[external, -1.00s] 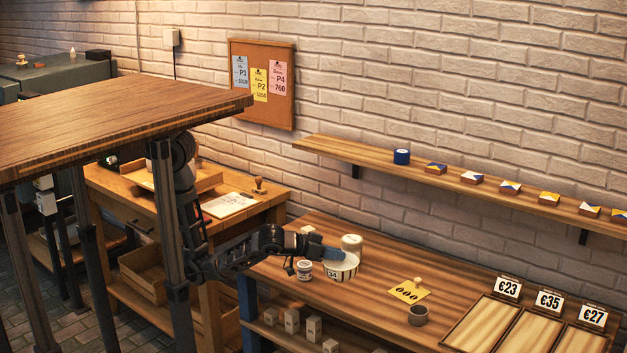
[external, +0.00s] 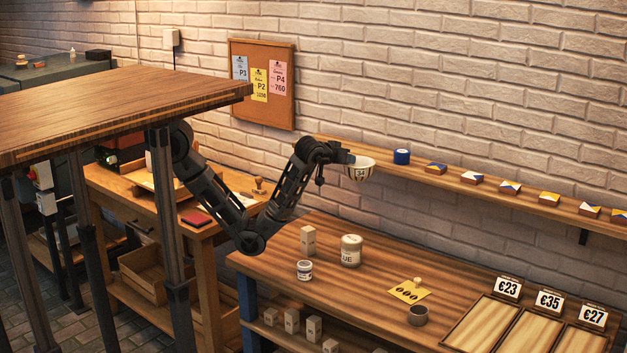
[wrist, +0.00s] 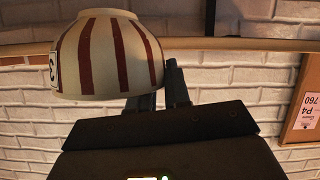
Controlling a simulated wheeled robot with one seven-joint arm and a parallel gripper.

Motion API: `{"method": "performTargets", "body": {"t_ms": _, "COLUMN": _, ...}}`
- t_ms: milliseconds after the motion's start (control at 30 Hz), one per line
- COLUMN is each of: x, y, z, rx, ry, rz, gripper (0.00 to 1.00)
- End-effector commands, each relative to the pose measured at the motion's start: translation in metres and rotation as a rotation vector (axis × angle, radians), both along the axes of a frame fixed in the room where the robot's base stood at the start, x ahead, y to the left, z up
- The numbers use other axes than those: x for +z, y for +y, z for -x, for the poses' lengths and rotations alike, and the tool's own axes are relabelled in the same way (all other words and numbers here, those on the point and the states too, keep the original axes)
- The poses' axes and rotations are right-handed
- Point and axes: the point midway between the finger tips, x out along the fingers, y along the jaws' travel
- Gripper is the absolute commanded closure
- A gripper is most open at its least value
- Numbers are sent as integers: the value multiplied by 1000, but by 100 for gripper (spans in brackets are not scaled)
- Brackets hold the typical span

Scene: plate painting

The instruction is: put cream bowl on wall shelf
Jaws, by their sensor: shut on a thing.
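The cream bowl (external: 359,169) is raised above the bench, in front of the left part of the wall shelf (external: 470,184). In the wrist view the bowl (wrist: 108,55) is cream with dark red stripes and part of a label at its left. My gripper (external: 347,160) is shut on the bowl's near side; the fingers also show in the wrist view (wrist: 158,88). The shelf's edge (wrist: 225,44) runs behind the bowl there. I cannot tell whether the bowl touches the shelf.
Below, a jar (external: 351,250), a small pot (external: 305,269) and a block (external: 308,240) stand on the bench (external: 290,262).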

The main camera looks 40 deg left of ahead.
Motion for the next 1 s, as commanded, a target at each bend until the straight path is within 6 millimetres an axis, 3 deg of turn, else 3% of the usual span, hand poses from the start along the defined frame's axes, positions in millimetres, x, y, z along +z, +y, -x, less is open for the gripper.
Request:
{"method": "performTargets", "body": {"t_ms": 33, "x": 21, "y": 17, "z": -14, "rx": 48, "ry": -3, "rz": 8, "gripper": 100}}
{"method": "performTargets", "body": {"t_ms": 200, "x": 71, "y": 76, "z": -48, "rx": 195, "ry": 0, "rz": 7, "gripper": 100}}
{"method": "performTargets", "body": {"t_ms": 400, "x": 117, "y": 141, "z": -72, "rx": 335, "ry": 5, "rz": 5, "gripper": 100}}
{"method": "performTargets", "body": {"t_ms": 500, "x": 132, "y": 164, "z": -77, "rx": 379, "ry": 6, "rz": 3, "gripper": 100}}
{"method": "performTargets", "body": {"t_ms": 733, "x": 145, "y": 187, "z": -81, "rx": 423, "ry": 10, "rz": 0, "gripper": 100}}
{"method": "performTargets", "body": {"t_ms": 1000, "x": 137, "y": 199, "z": -88, "rx": 425, "ry": 11, "rz": -1, "gripper": 100}}
